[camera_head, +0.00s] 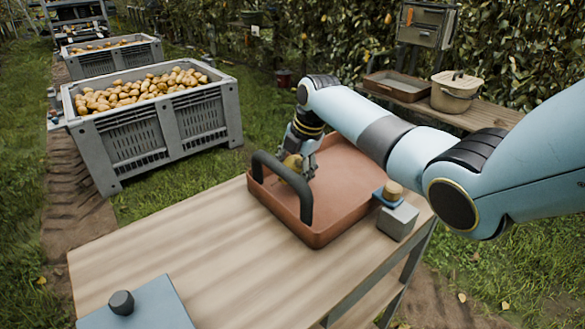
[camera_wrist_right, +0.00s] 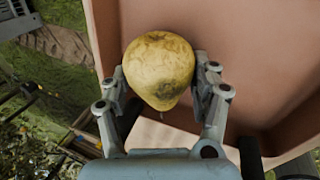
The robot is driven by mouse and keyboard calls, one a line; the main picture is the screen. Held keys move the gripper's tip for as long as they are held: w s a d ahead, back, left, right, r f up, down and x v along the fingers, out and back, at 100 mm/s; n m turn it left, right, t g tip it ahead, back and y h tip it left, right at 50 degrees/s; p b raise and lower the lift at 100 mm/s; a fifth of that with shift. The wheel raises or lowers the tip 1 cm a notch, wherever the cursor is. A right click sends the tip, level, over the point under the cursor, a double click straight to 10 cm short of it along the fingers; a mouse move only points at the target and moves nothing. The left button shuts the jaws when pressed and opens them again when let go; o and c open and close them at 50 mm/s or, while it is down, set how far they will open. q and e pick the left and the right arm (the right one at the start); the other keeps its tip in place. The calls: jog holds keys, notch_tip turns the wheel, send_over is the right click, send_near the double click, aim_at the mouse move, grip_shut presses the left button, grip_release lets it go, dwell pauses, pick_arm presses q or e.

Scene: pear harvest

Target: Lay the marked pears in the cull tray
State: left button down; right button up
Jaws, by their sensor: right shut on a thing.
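The cull tray (camera_head: 345,179) is a reddish-brown tray with a dark handle, standing on the wooden table. My right gripper (camera_head: 298,168) reaches down into the tray's left part, behind the handle. It is shut on a yellow pear (camera_head: 292,162) with brown marks. In the right wrist view the pear (camera_wrist_right: 158,70) sits between the two fingers of the gripper (camera_wrist_right: 163,92), over the tray (camera_wrist_right: 255,60). Whether the pear touches the tray floor cannot be told. No other pear shows in the tray. My left gripper is not in view.
A grey crate (camera_head: 130,138) full of pears stands on the grass at the left. A small grey block with a blue and tan top (camera_head: 397,220) is beside the tray's right side. A blue plate with a dark knob (camera_head: 140,308) lies at the table's front left. The table's middle (camera_head: 220,250) is clear.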

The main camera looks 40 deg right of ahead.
jog(key=shift+f+b, duration=0.65)
jog(key=shift+f, duration=0.3)
dwell(0.3)
jog(key=o, duration=1.4)
jog(key=shift+r, duration=0.1)
jog(key=a+v, duration=0.1)
jog(key=v, duration=1)
jog(key=shift+s+d+r, duration=0.2)
jog(key=shift+d+r, duration=0.15)
jog(key=shift+d, duration=0.15)
